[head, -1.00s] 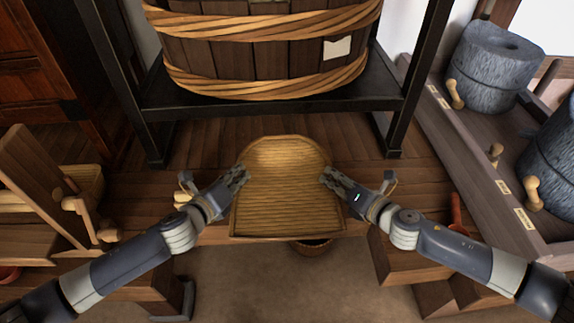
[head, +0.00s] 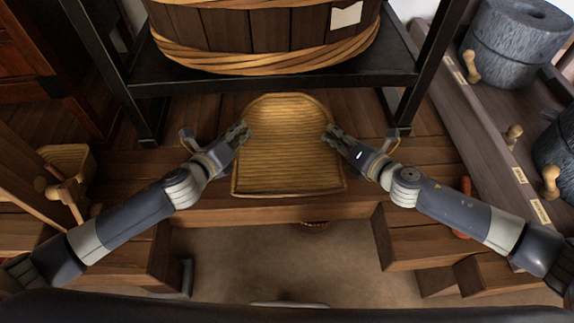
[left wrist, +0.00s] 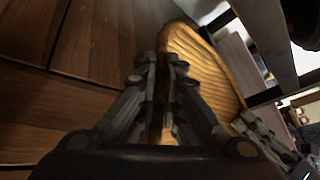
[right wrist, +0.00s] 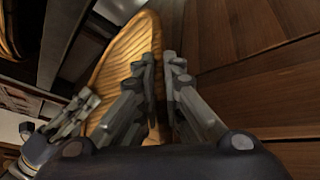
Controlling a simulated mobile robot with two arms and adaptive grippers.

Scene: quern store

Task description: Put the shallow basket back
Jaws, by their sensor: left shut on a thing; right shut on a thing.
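The shallow basket (head: 288,150) is a tan woven tray with a rounded far end and a straight near edge. It is in the middle of the head view, over the wooden platform. My left gripper (head: 243,135) is shut on its left rim. My right gripper (head: 331,137) is shut on its right rim. The basket also shows in the left wrist view (left wrist: 205,65) and in the right wrist view (right wrist: 120,65), beside the fingers. I cannot tell whether its underside touches the boards.
A black metal stand (head: 270,82) bearing a large wooden tub (head: 255,35) stands behind the basket. Grey millstones (head: 512,42) sit on a bench at right. Wooden steps (head: 430,235) are at front right. A small basket (head: 68,158) is at left. Bare floor (head: 290,265) lies in front.

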